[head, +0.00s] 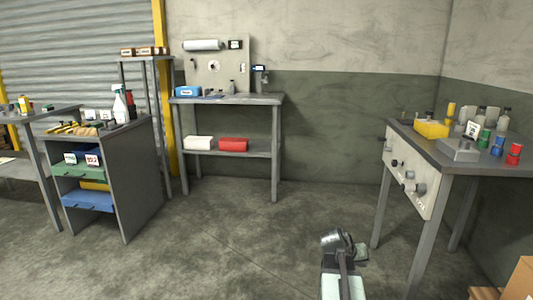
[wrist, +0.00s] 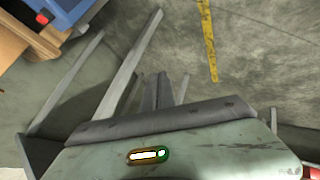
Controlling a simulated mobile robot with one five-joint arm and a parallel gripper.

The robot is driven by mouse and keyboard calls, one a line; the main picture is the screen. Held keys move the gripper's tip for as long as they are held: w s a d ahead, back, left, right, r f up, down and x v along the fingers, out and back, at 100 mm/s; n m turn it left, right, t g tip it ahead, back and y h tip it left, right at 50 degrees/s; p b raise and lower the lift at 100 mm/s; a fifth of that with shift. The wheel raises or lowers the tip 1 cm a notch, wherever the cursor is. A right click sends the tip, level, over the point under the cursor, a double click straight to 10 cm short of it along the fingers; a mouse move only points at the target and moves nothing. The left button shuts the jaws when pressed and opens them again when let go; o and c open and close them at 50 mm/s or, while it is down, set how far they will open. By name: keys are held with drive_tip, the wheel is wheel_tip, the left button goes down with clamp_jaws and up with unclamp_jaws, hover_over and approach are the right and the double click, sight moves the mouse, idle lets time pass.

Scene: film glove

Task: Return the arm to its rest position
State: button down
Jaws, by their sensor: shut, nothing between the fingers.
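My arm (head: 345,272) shows at the bottom of the head view, right of centre, with a pale link and dark parts at its upper end. It stands over open floor, apart from the benches. In the wrist view, my gripper (wrist: 156,82) shows as two dark fingers close together above a dark bar. It is shut, with nothing seen between the fingers. In the head view the fingertips are too small to make out.
A grey workbench (head: 450,152) with small parts stands at the right. A cardboard box (head: 521,280) sits at the lower right corner. A shelf bench (head: 230,99) stands at the back wall, and a grey cabinet (head: 132,175) stands left. The middle floor is clear.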

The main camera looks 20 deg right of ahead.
drive_tip(key=w+a+f+n+t+y, duration=0.1)
drive_tip(key=w+a, duration=0.2)
drive_tip(key=a, duration=0.6)
drive_tip(key=w+a+f+n+y, duration=0.15)
drive_tip(key=w+a, duration=0.25)
drive_tip(key=a, duration=0.5)
drive_tip(key=w+a+f+n+t+y, duration=0.1)
drive_tip(key=w+a+n, duration=0.15)
drive_tip(key=a, duration=0.75)
drive_tip(key=s+a+f+n+g+y, duration=0.1)
drive_tip(key=s+a+y, duration=0.15)
drive_tip(key=a, duration=0.75)
drive_tip(key=s+a+f+n+g+y, duration=0.2)
drive_tip(key=s+a, duration=0.1)
drive_tip(key=a, duration=0.6)
wheel_tip(320, 180, up, 38)
drive_tip(key=p, duration=3.7)
drive_tip(key=shift+s+a+f, duration=0.15)
drive_tip(key=shift+s+f, duration=0.1)
drive_tip(key=shift+f, duration=0.15)
